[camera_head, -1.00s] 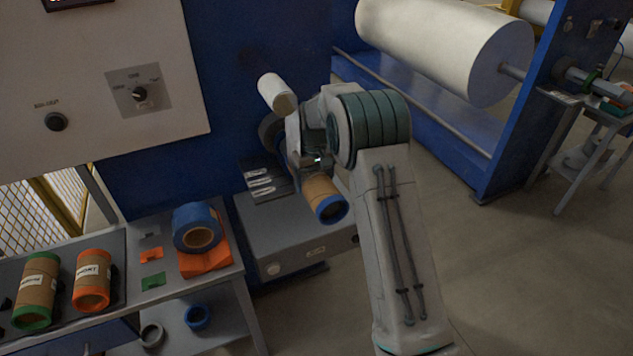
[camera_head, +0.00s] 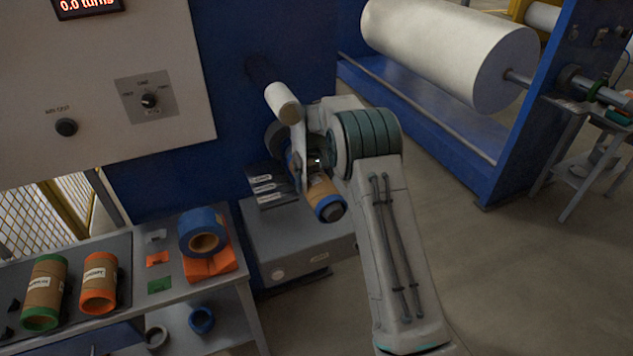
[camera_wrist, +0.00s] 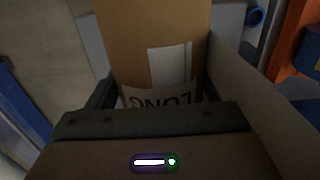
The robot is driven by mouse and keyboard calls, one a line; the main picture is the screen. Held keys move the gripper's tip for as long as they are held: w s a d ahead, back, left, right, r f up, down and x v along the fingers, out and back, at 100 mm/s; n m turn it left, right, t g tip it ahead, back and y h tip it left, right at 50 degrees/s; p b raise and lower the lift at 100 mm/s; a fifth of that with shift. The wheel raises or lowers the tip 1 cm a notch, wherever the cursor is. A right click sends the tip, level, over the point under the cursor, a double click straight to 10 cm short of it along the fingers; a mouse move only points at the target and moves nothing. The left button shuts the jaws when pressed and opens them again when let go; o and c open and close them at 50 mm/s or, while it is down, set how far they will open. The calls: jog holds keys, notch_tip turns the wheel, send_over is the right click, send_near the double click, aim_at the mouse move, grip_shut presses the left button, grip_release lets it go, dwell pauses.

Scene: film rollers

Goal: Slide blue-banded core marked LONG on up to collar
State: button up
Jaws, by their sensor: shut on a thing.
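The blue-banded core (camera_head: 322,188) is brown card with a blue band at its near end. A dark grey round end shows inside that band, seemingly a shaft tip, so the core appears to be around the shaft. My gripper (camera_head: 314,164) is shut on the core near its middle. In the wrist view, the core (camera_wrist: 150,35) fills the space between the fingers, and its white label reads LONG upside down. A dark round part (camera_head: 276,136) shows behind my wrist; I cannot tell whether it is the collar. The core's far end is largely hidden by my gripper.
A white roller (camera_head: 283,103) sticks out just above my gripper. A grey box (camera_head: 290,238) lies below. On the left bench are a green-banded core (camera_head: 44,290), an orange-banded core (camera_head: 98,283) and a blue roll (camera_head: 202,232). Open floor lies right of my arm.

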jog(key=shift+w, duration=0.2)
jog(key=shift+w+a, duration=0.1)
jog(key=shift+w+a+r+p, duration=0.1)
jog(key=shift+w+r+p, duration=0.05)
jog(key=shift+w+p, duration=0.45)
jog(key=shift+w+a+r+p, duration=0.1)
jog(key=shift+w+p, duration=0.25)
jog(key=shift+w, duration=0.35)
jog(key=o, duration=1)
jog(key=shift+c, duration=0.2)
jog(key=shift+o, duration=1.4)
jog(key=shift+w+a+f, duration=0.15)
jog(key=shift+w+f, duration=0.05)
jog(key=shift+f, duration=0.1)
